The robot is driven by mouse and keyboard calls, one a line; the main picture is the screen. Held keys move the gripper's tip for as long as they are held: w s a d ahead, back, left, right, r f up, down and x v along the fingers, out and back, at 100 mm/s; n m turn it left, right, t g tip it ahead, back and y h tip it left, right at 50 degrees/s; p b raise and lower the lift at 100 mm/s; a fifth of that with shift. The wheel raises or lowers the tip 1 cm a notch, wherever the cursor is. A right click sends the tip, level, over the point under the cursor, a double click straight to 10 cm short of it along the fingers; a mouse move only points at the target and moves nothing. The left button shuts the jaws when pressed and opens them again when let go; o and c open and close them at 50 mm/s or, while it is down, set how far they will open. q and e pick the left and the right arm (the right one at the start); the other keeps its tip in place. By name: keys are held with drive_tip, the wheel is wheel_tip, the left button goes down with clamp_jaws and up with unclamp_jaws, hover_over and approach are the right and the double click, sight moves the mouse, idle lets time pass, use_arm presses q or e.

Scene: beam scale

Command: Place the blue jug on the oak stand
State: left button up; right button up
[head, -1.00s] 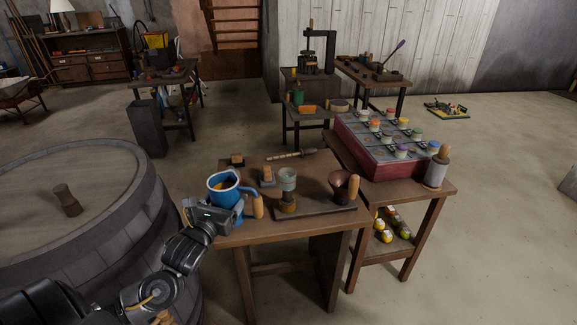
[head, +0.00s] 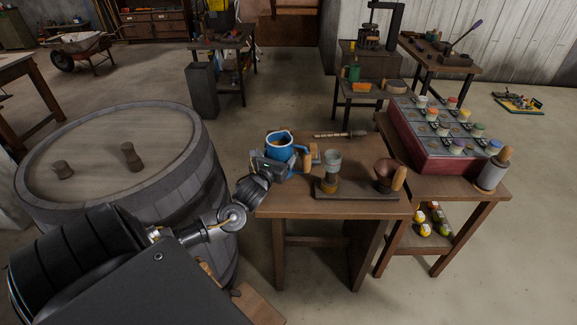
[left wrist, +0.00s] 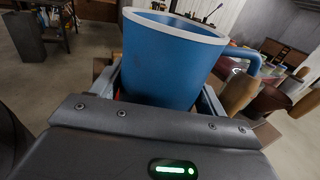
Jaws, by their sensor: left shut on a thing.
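The blue jug (head: 279,143) has a pale rim, a blue side handle and a wooden grip. My left gripper (head: 272,166) is shut on its body, at the back left of the small wooden table. In the left wrist view the jug (left wrist: 170,55) stands upright between the two fingers, with its handle to the right. My gripper hides its base, so I cannot tell whether it touches the table. No piece is clearly recognisable as the oak stand; the wooden table (head: 285,206) is one wooden support in view. My right gripper is not in view.
A dark board (head: 355,195) on the table holds a glass vessel (head: 331,165) and a copper cup (head: 387,170). A red case of jars (head: 440,140) stands on the table to the right. A large barrel (head: 100,180) with two wooden pegs is at left.

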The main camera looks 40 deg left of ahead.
use_arm(q)
drive_tip(key=shift+w+a+f, duration=0.25)
drive_tip(key=shift+w+f, duration=0.5)
drive_tip(key=shift+f, duration=0.7)
drive_tip(key=shift+w+a+f, duration=0.25)
drive_tip(key=shift+w+f, duration=0.5)
drive_tip(key=shift+f, duration=0.65)
drive_tip(key=shift+w+a+f, duration=0.25)
drive_tip(key=shift+w+f, duration=0.5)
drive_tip(key=shift+f, duration=0.7)
drive_tip(key=shift+b, duration=0.3)
drive_tip(key=o, duration=1.2)
drive_tip(key=shift+s+f, duration=0.1)
drive_tip(key=shift+f, duration=0.15)
drive_tip(key=o, duration=0.4)
drive_tip(key=shift+r, duration=0.1)
drive_tip(key=shift+r, duration=0.15)
drive_tip(key=v, duration=1.2)
